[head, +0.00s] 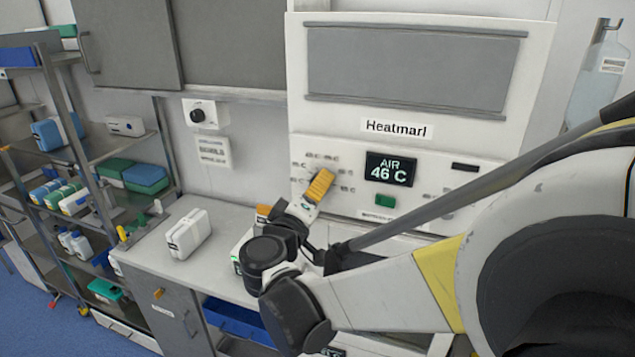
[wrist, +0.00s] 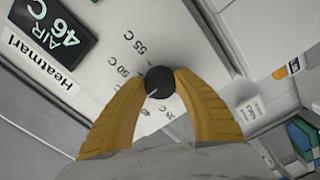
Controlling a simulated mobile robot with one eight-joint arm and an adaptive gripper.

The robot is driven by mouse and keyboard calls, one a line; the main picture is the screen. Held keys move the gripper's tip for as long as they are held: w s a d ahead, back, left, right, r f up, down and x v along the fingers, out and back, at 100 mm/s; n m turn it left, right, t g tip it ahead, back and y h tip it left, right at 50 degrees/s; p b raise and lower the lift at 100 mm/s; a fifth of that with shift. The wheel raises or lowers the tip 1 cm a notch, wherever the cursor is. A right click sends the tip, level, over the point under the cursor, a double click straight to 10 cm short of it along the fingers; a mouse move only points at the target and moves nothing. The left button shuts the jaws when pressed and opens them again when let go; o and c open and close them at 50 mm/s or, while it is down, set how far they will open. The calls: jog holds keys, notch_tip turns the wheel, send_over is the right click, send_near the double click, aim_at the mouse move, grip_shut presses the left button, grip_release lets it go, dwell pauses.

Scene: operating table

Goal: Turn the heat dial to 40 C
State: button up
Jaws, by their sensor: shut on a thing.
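The heat dial (wrist: 160,82) is a round black knob with a light pointer line, seen in the wrist view on the white panel of the heating unit. Printed temperature marks, including 50 C and 55 C, ring it. My gripper (wrist: 160,88) has yellow fingers, one on each side of the knob, shut on it. In the head view my gripper (head: 319,186) is at the panel and hides the dial. The display (head: 390,170) reads AIR 46 C and also shows in the wrist view (wrist: 50,30). I cannot read which mark the pointer meets.
A green button (head: 385,201) sits below the display, right of my gripper. A white box (head: 188,234) stands on the counter (head: 160,262) at left. A shelf rack (head: 75,120) with boxes stands farther left. A wall-mounted device (head: 205,114) is left of the unit.

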jog(key=shift+n+b, duration=0.4)
jog(key=shift+n, duration=1.5)
jog(key=o, duration=1.2)
jog(key=shift+w+d, duration=0.1)
jog(key=v, duration=1.2)
jog(key=shift+r, duration=0.1)
